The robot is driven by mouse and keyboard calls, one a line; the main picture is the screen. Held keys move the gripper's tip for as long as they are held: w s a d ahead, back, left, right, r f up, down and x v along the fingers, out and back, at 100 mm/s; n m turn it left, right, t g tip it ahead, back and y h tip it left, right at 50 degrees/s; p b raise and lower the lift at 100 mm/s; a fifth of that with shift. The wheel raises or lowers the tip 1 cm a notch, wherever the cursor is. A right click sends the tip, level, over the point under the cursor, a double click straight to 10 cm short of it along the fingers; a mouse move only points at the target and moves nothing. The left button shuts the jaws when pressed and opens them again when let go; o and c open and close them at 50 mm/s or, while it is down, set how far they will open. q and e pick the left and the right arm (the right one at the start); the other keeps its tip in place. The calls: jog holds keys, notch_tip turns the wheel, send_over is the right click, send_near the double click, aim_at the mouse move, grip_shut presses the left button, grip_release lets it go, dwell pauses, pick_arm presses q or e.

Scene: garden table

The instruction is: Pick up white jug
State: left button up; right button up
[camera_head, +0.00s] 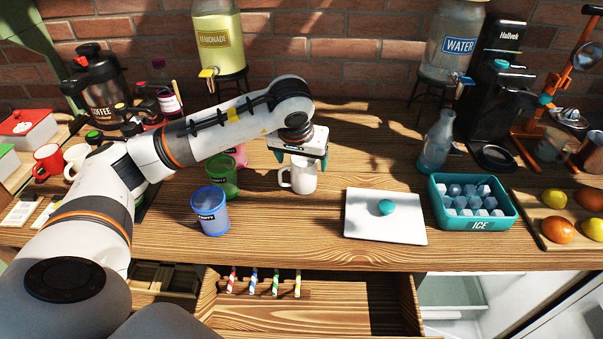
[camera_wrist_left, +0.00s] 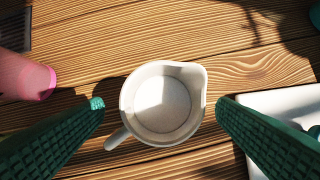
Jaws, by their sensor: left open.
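The white jug (camera_head: 303,176) stands upright on the wooden table in the head view, its handle toward the left. My left gripper (camera_head: 299,157) is right above the jug, pointing down, with its teal fingers apart. In the left wrist view the jug (camera_wrist_left: 163,104) is seen from above, empty inside, with its spout at upper right and its handle at lower left. The open fingers (camera_wrist_left: 160,103) lie on either side of it, with visible gaps. The right gripper is not in view.
A blue cup (camera_head: 211,213), a green cup (camera_head: 222,178) and a pink cup (camera_head: 238,156) stand left of the jug. A white board (camera_head: 385,228) with a teal knob and a teal ice bin (camera_head: 478,222) lie to the right. An open drawer (camera_head: 340,300) is below the table edge.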

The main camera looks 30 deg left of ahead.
pick_arm(q)
jog(key=p+x, duration=0.1)
jog(key=x, duration=0.3)
jog(key=shift+d+f, duration=0.1)
jog(key=shift+f, duration=0.1)
jog(key=shift+w+f, duration=0.2)
jog(key=shift+f, duration=0.25)
jog(key=c, duration=1.2)
jog(key=shift+c, duration=0.3)
jog(key=shift+r, duration=0.2)
